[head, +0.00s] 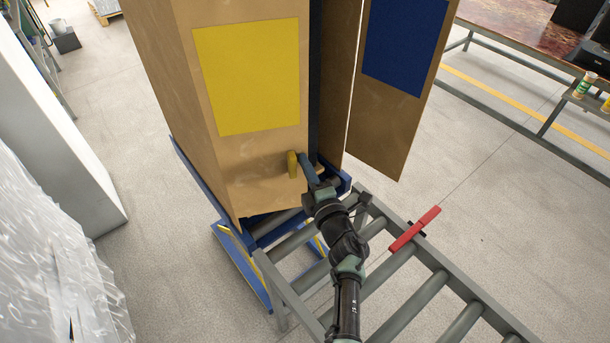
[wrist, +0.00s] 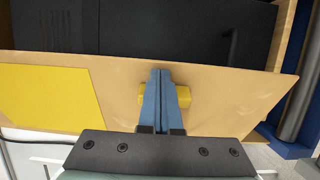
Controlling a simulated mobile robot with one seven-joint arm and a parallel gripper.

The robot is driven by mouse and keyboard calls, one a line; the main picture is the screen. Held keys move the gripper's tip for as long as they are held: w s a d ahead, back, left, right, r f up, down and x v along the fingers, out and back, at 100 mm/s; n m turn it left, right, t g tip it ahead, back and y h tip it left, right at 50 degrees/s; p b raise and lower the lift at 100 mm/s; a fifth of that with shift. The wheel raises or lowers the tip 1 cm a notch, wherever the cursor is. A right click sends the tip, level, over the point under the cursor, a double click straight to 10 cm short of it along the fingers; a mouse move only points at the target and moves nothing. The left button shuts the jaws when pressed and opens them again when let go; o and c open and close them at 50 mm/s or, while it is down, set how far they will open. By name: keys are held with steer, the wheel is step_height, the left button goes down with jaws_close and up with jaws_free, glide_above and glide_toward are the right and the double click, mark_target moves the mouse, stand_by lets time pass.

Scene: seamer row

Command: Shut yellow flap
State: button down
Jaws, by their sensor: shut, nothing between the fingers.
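The yellow flap (head: 262,165) is a cardboard door panel with a yellow square (head: 247,76), on the front of a tall cardboard box (head: 165,75). A dark strip of the box's inside shows along its right edge. A small yellow handle (head: 292,164) sits low near that edge. In the wrist view the flap (wrist: 235,100) crosses the picture, with dark contents (wrist: 150,35) behind it. My gripper (head: 305,158) is shut and empty, its blue fingers at the handle. In the wrist view the fingers (wrist: 162,75) cover the handle's middle; contact is unclear.
A second flap with a blue square (head: 405,45) stands open to the right. The box rests on a blue lift table (head: 262,235) beside a roller conveyor (head: 430,295). A red bar (head: 414,230) lies at the conveyor's edge. Open floor shows at right.

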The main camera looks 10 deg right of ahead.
steer(key=shift+w+d+f+n+g+y+b, duration=0.1)
steer(key=shift+w+n+y+b, duration=0.35)
steer(key=shift+w+b, duration=0.65)
steer(key=shift+w+d+f+n+g+y+b, duration=0.1)
steer(key=shift+w+n+y+b, duration=0.1)
steer(key=shift+w+y+b, duration=0.85)
steer(key=shift+w+d+n+g+y+b, duration=0.1)
steer(key=shift+w+n+b, duration=0.25)
steer(key=shift+w+b, duration=0.8)
steer(key=shift+s+b, duration=0.3)
steer(key=shift+b, duration=0.05)
